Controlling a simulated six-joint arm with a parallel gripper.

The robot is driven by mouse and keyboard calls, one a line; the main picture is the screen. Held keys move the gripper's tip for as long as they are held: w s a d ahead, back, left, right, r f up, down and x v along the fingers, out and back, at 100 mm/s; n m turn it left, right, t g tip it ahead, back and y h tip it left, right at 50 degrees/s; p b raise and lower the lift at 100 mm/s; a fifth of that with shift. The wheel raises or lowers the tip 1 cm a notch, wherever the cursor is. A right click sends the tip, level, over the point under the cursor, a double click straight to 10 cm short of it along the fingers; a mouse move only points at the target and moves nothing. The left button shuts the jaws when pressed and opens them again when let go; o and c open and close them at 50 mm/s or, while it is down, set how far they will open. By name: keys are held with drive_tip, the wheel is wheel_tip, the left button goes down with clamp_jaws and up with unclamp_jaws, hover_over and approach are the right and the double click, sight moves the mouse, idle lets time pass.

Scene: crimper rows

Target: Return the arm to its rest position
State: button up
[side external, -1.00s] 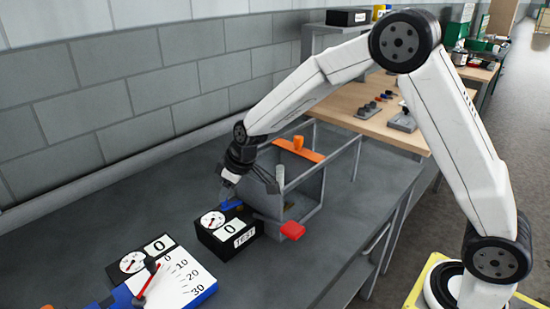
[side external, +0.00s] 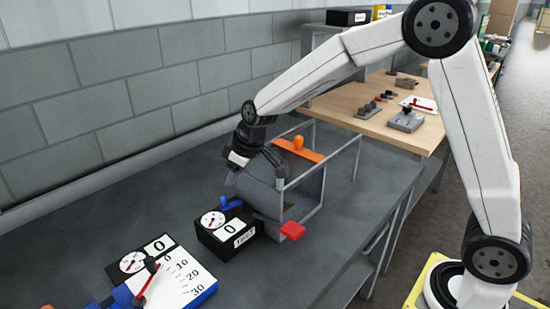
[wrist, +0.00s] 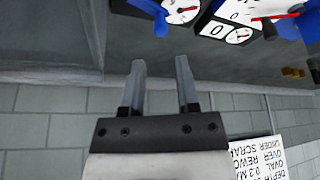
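My gripper (side external: 257,184) hangs above the bench beside the grey metal frame, over and behind the black test box. Its two fingers are apart with nothing between them; the wrist view shows the same open gripper (wrist: 161,62) with an empty gap. My arm reaches from the base at right across to the bench, bent at the elbow. The black test box (side external: 228,240) has a dial, a "0" display and a blue lever (side external: 231,204) on top, clear of the fingers.
The grey frame (side external: 318,195) with an orange crossbar (side external: 299,148) and a red block (side external: 292,230) stands close to my gripper. A second dial box (side external: 140,262) and a white scale plate (side external: 180,280) lie at front left. A wall runs behind.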

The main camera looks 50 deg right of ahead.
drive_tip(key=s+d+f+m+h, duration=0.1)
drive_tip(key=s+d+f+m, duration=0.1)
drive_tip(key=s, duration=0.9)
drive_tip(key=s+d+f+m+g, duration=0.1)
drive_tip(key=s+d+f+m, duration=0.2)
drive_tip(key=s, duration=0.8)
drive_tip(key=shift+d+h, duration=0.4)
drive_tip(key=shift+d, duration=0.45)
